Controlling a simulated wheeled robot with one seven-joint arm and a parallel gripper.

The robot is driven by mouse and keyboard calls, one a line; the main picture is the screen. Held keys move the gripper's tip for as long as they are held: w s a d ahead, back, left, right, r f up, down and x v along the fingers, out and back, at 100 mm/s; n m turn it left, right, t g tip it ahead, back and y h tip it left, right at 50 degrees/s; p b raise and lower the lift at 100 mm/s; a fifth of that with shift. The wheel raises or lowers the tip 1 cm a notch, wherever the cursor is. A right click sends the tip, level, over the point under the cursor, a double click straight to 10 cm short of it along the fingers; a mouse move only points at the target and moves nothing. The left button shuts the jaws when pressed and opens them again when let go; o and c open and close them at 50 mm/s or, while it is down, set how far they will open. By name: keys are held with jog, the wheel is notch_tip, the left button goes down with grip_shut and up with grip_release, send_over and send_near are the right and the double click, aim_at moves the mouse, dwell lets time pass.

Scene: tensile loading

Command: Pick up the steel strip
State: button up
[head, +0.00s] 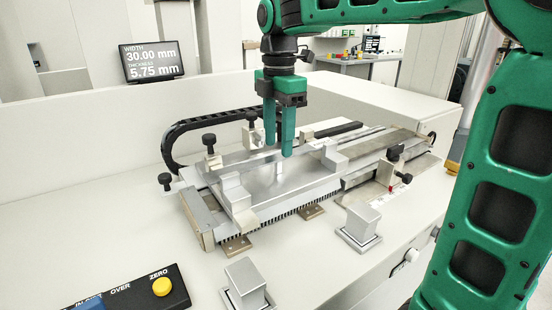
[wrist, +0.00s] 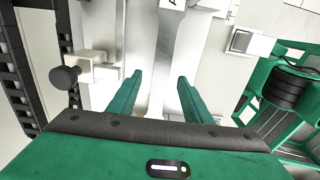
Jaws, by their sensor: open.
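A long pale metal strip, which looks like the steel strip (wrist: 168,55), runs away from me between my fingers in the wrist view. Its outline is hard to separate from the bright metal around it. In the head view it appears to lie along the measuring fixture (head: 285,180), partly hidden by my fingers and the blocks. My gripper (head: 279,150) points down over the middle of the fixture with its green fingers apart and nothing held. In the wrist view, my gripper (wrist: 158,82) has one finger on each side of the strip; contact is not visible.
A display (head: 152,61) reads width 30.00 mm and thickness 5.75 mm. Black knobs (head: 209,142) and a cable chain (head: 195,124) stand behind the fixture. Two metal blocks (head: 359,224) (head: 246,282) and a button panel (head: 125,293) are in front. The left tabletop is clear.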

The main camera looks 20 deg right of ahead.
jog(key=shift+f, duration=1)
grip_shut()
jog(key=shift+r, duration=0.15)
